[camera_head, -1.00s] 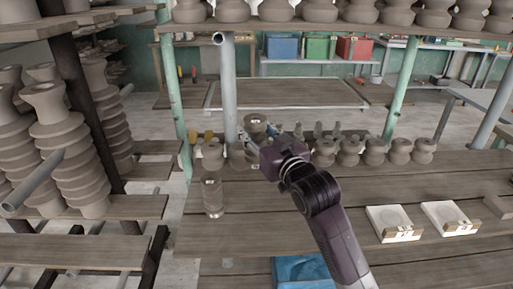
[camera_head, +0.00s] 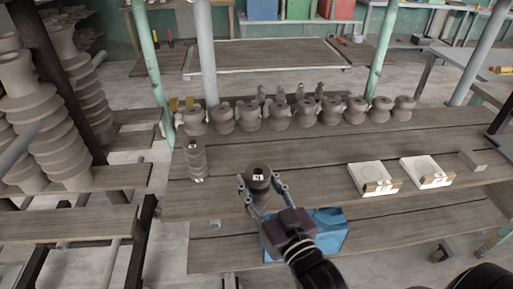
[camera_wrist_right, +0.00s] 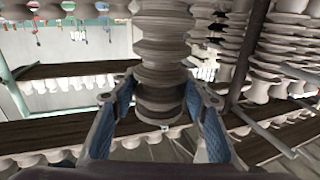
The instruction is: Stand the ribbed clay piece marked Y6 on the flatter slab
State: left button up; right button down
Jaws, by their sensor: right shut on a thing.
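My right gripper (camera_head: 262,186) is shut on a dark grey ribbed clay piece (camera_head: 258,174), above the front part of the table. A small pale label shows on the piece, but I cannot read it. In the right wrist view the ribbed piece (camera_wrist_right: 162,65) stands between the blue-padded fingers of the gripper (camera_wrist_right: 160,112). Two white slabs, a left one (camera_head: 367,173) and a right one (camera_head: 424,167), lie on the table to the right of the gripper, apart from it. Each has a round mark. I cannot tell which is flatter. My left gripper is not in view.
Another ribbed piece (camera_head: 196,160) stands at the table's left. A row of clay pots (camera_head: 248,117) lines the back edge. A grey block (camera_head: 472,160) lies right of the slabs. A blue container (camera_head: 330,228) sits below the front edge. The table (camera_head: 315,165) between gripper and slabs is clear.

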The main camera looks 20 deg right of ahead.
aim_at(424, 167)
jog(key=z, duration=0.95)
jog(key=i+z, duration=0.45)
jog(key=i+j+z, duration=0.2)
jog(key=z, duration=0.2)
